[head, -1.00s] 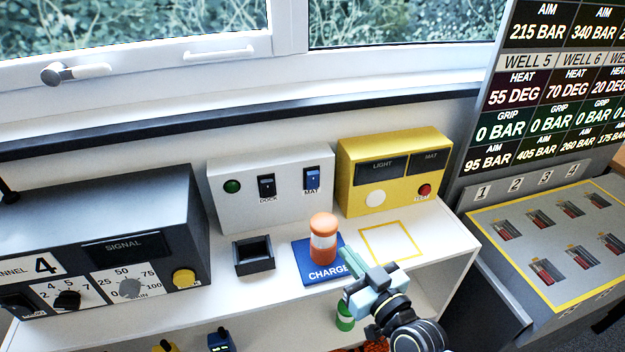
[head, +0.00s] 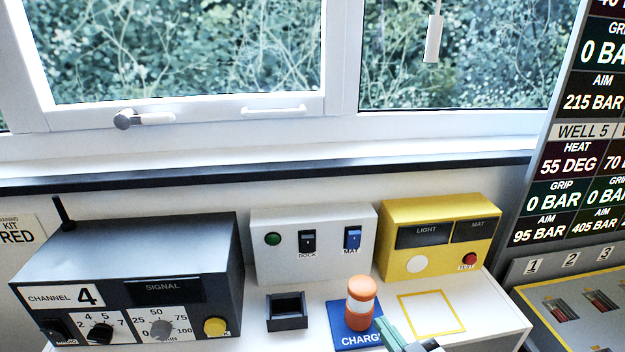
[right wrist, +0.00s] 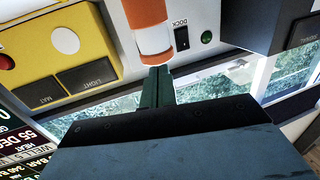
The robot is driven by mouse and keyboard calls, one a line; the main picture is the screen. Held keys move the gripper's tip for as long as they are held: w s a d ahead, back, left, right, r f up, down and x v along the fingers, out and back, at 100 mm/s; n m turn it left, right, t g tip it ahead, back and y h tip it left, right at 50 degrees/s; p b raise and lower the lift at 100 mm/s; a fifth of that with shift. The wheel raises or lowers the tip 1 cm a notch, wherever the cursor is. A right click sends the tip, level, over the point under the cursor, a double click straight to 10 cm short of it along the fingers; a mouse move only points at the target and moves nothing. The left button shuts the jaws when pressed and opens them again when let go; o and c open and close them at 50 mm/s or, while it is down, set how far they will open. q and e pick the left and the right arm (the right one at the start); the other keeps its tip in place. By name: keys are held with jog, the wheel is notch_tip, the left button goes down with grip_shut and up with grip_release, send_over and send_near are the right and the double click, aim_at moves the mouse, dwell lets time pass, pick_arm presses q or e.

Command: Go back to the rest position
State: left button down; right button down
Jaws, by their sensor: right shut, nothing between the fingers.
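My right gripper (head: 388,332) shows only in part at the bottom edge of the head view, just to the right of the orange and white cylinder (head: 361,300). In the right wrist view its dark green fingers (right wrist: 158,82) are shut together with nothing between them. The cylinder (right wrist: 150,25) appears just beyond the fingertips there; I cannot tell the exact gap. It stands upright on the blue charge pad (head: 340,325). My left gripper is not in view.
A dark channel box (head: 130,270) stands at left. A white switch box (head: 330,260) and a yellow box (head: 440,215) stand behind the pad. A small black open box (head: 287,318) and a yellow square outline (head: 430,295) flank the pad. A gauge board (head: 580,160) rises at right.

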jog(key=s+d+f+g+h, duration=0.2)
jog(key=s+f+g, duration=0.1)
jog(key=s+g, duration=0.3)
jog(key=s+d+f+m+g+h, duration=0.1)
jog(key=s+f+g, duration=0.15)
jog(key=s, duration=0.55)
jog(key=s+d+f+g+h, duration=0.2)
jog(key=s+g, duration=0.3)
jog(key=s, duration=0.2)
notch_tip(320, 180, down, 26)
jog(key=s+g, duration=0.1)
jog(key=s, duration=0.2)
jog(key=s+d+f+g+b, duration=0.1)
jog(key=s+d+f, duration=0.1)
jog(key=s+f, duration=1.2)
jog(key=shift+s+d+f, duration=0.2)
jog(key=shift+s+d, duration=0.05)
jog(key=shift+s, duration=0.4)
jog(key=shift+g, duration=0.25)
jog(key=shift+w, duration=0.1)
